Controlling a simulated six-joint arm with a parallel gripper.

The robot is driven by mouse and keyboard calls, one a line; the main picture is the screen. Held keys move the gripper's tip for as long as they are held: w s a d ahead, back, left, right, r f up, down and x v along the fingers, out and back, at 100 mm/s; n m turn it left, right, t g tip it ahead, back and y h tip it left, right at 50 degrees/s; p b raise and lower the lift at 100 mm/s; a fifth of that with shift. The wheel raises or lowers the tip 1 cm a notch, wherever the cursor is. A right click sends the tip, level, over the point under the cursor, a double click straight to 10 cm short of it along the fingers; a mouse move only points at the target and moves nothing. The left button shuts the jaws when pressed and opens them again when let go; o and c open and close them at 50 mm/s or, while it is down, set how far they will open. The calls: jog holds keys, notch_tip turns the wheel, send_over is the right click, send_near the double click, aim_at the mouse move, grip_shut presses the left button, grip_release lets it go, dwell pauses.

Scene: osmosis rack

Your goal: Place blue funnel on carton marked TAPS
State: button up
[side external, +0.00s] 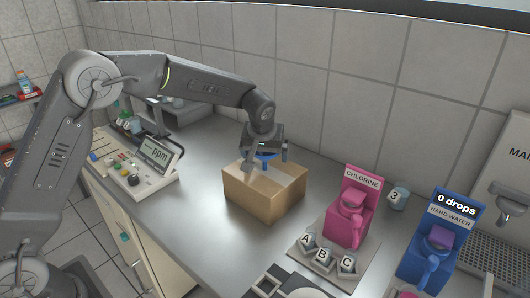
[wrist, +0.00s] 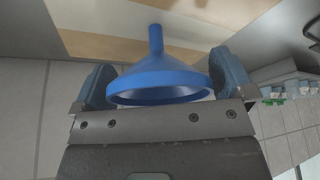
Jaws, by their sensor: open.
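The blue funnel (side external: 265,161) is at the top of the brown cardboard carton (side external: 264,198), below my gripper (side external: 267,158). No TAPS marking is readable on the carton faces I see. In the wrist view, the funnel (wrist: 158,78) sits between the two spread fingers of my gripper (wrist: 163,80), its wide rim toward the palm and its narrow spout toward the tan carton surface (wrist: 95,45). My gripper is open around the funnel. I cannot tell whether the spout tip touches the carton.
A pink CHLORINE dispenser (side external: 349,207) and a blue HARD WATER dispenser (side external: 431,248) stand to the right. Lettered beakers (side external: 323,257) stand on a tray in front. A ppm meter (side external: 142,174) is at the left. Bare counter (side external: 205,224) lies left of the carton.

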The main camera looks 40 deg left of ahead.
jog(key=v, duration=1.1)
jog(key=s+a+r+m+t+h, duration=0.1)
jog(key=s+r+m, duration=0.15)
jog(key=s, duration=0.65)
jog(key=s+a+r+m, duration=0.1)
jog(key=s+a+r, duration=0.15)
jog(key=s, duration=0.65)
jog(key=s+f+m+h, duration=0.1)
jog(key=s+f, duration=0.3)
jog(key=s, duration=0.9)
jog(key=shift+s+d+f+m+t, duration=0.15)
jog(key=shift+d+m+t, duration=0.2)
jog(key=shift+m, duration=0.4)
